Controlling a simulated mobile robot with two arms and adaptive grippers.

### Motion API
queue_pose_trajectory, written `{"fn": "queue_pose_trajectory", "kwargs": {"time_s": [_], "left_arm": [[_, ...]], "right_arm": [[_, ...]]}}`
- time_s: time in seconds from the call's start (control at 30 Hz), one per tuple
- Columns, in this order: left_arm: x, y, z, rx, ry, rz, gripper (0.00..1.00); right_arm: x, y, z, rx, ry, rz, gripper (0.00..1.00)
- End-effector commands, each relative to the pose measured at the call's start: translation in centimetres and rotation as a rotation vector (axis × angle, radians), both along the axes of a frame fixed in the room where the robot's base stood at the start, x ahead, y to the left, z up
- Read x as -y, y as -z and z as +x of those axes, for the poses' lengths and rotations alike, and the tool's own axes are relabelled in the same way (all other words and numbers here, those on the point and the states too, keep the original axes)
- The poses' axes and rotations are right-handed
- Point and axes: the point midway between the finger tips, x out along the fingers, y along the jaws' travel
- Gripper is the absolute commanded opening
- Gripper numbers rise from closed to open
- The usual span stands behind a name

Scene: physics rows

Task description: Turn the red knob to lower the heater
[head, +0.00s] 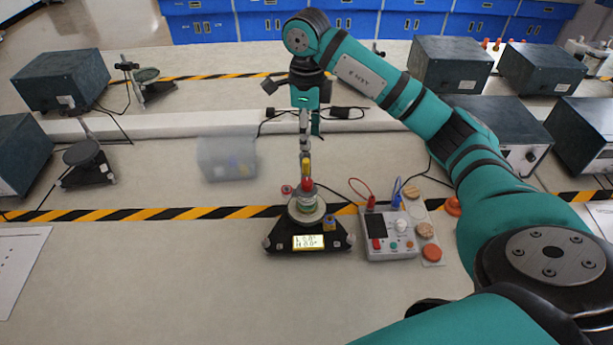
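The device with the heater is a black tripod base (276,240) with a lit display (308,242) on its front and a round pale plate on top. A small red knob (308,184) shows above the plate, in line with my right gripper. My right gripper (306,166) points straight down from the teal arm, its narrow yellow end at or just above the red knob. Contact cannot be made out. The gripper is seen edge-on, so its finger gap is hidden. My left gripper is not in view.
A grey control box (377,252) with red and blue leads stands just right of the device. A translucent bin (212,174) is to the left. Dark instrument boxes (451,65) stand at the back and right. A paper sheet (18,262) lies at left; the front left table is clear.

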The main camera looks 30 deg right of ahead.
Motion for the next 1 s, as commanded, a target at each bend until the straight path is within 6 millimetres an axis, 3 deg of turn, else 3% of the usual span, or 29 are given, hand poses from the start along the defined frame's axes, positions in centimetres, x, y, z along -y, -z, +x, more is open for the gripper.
{"fn": "queue_pose_trajectory", "kwargs": {"time_s": [0.6, 0.8, 1.0], "left_arm": [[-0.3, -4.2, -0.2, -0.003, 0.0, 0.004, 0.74], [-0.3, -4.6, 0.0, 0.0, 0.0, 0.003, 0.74], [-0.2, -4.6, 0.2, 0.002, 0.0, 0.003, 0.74]], "right_arm": [[-0.1, 12.6, -0.1, -0.002, 0.0, 0.005, 0.38], [-0.1, 14.5, 0.0, 0.0, -0.001, 0.004, 0.38], [-0.1, 15.0, 0.0, 0.001, -0.001, 0.003, 0.38]]}}
